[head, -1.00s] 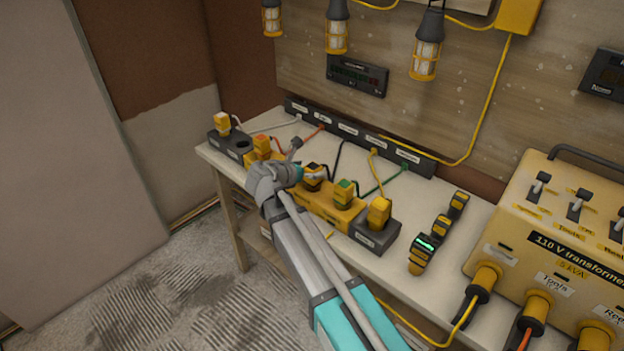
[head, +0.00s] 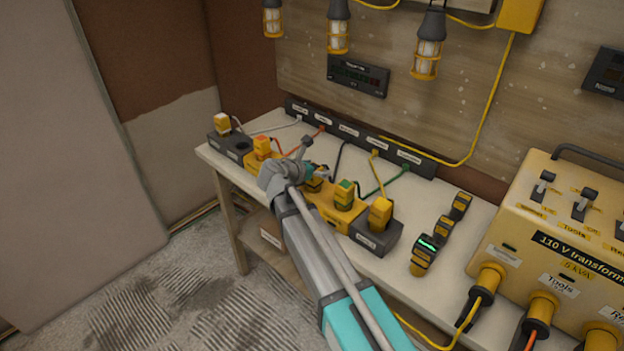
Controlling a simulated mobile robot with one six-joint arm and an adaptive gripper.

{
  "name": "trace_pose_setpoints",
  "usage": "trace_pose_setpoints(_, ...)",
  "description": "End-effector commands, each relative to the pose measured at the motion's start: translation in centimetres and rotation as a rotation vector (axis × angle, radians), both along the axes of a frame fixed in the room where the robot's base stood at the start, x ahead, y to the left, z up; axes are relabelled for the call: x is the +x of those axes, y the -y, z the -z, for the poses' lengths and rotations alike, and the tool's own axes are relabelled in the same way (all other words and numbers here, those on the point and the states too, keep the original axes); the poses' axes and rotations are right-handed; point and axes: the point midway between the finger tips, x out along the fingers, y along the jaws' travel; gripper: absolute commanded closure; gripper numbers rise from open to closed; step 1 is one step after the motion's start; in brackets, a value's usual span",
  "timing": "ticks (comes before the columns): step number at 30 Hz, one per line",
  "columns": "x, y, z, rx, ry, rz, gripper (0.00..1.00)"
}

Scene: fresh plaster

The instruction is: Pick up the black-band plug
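The black-band plug (head: 314,185) stands in the yellow middle part of the socket strip (head: 325,208) on the bench. My gripper (head: 316,171) is right at this plug and covers most of it. The fingers are small and overlap the plug, so I cannot tell whether they are open or shut on it. Other plugs stand in the row: a pale-topped one (head: 222,123) at the far left, an orange one (head: 262,146), a green-topped one (head: 344,191) and a yellow one (head: 380,210).
A dark strip with labels and cables (head: 350,133) runs along the bench's back. A handheld tester (head: 424,252) lies right of the plugs, before a yellow transformer (head: 560,235). Caged lamps (head: 428,55) hang above. Bare bench top (head: 440,195) shows between.

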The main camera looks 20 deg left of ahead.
Motion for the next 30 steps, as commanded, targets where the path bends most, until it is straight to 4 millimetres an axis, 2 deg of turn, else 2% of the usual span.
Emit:
trace_pose_setpoints(1,0.0,0.01,0.0,0.0,0.0,0.0,0.11)
trace_pose_setpoints(2,0.0,0.02,-0.01,0.0,0.0,0.0,0.17)
trace_pose_setpoints(12,0.04,0.05,0.02,0.001,-0.001,0.001,0.8)
trace_pose_setpoints(30,0.08,0.11,-0.68,0.001,0.0,0.001,0.82)
